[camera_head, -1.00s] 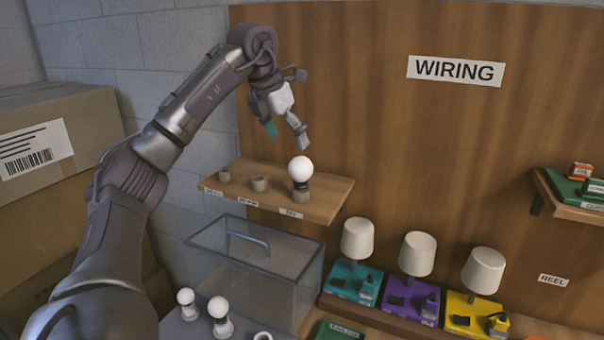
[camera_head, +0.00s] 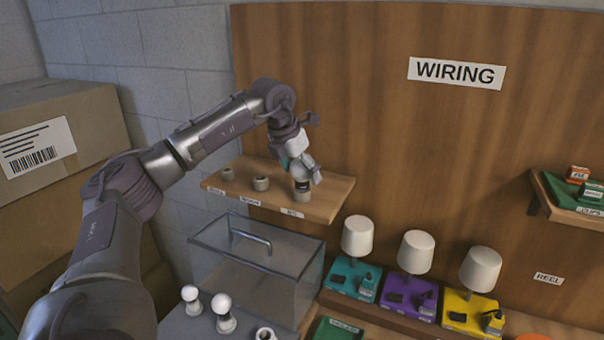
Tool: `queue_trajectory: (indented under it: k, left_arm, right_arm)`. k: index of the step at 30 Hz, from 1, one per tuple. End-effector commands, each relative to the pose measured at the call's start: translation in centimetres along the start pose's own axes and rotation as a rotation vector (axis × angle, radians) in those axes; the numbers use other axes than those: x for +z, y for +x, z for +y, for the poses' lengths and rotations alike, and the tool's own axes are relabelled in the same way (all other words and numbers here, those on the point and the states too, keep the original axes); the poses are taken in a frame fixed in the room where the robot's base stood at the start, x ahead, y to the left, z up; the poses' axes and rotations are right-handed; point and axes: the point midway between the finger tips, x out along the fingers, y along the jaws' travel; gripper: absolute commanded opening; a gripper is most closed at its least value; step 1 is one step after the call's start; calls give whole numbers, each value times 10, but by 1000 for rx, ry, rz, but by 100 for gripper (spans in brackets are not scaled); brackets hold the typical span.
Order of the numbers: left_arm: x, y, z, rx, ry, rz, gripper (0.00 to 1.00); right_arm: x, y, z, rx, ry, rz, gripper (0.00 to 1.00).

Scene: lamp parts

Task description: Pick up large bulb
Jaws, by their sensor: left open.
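The large white bulb (camera_head: 301,174) stands upright in a socket at the right end of the small wooden shelf (camera_head: 330,205). My left gripper (camera_head: 301,170) is open and has its fingers down around the bulb, partly hiding it. Whether the fingers touch the bulb cannot be told. Two smaller bulbs stand on the grey surface below, one at the left (camera_head: 190,297) and one beside it (camera_head: 223,310). My right gripper is not in view.
Two empty sockets (camera_head: 261,183) stand on the shelf left of the bulb. A clear lidded box (camera_head: 260,270) is below the shelf. Three lamps with white shades stand at the right, the nearest shade (camera_head: 358,236) close to the box. Cardboard boxes (camera_head: 70,130) are stacked at the left.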

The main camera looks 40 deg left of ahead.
Motion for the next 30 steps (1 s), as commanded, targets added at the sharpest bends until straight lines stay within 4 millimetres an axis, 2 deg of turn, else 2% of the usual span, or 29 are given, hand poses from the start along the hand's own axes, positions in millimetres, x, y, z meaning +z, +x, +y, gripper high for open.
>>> queue_trajectory:
  k: [1,11,23,26,30]
  left_arm:
    - [0,0,0,0,0,0,85]
    - [0,0,0,0,0,0,31]
    - [4,-6,0,-1,0,-4,30]
    - [8,-15,-1,-2,0,-5,30]
    - [17,-36,-1,-2,1,-7,30]
  right_arm:
    - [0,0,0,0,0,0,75]
    - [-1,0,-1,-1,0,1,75]
    - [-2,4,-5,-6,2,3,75]
    - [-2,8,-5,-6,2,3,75]
    - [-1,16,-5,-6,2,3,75]
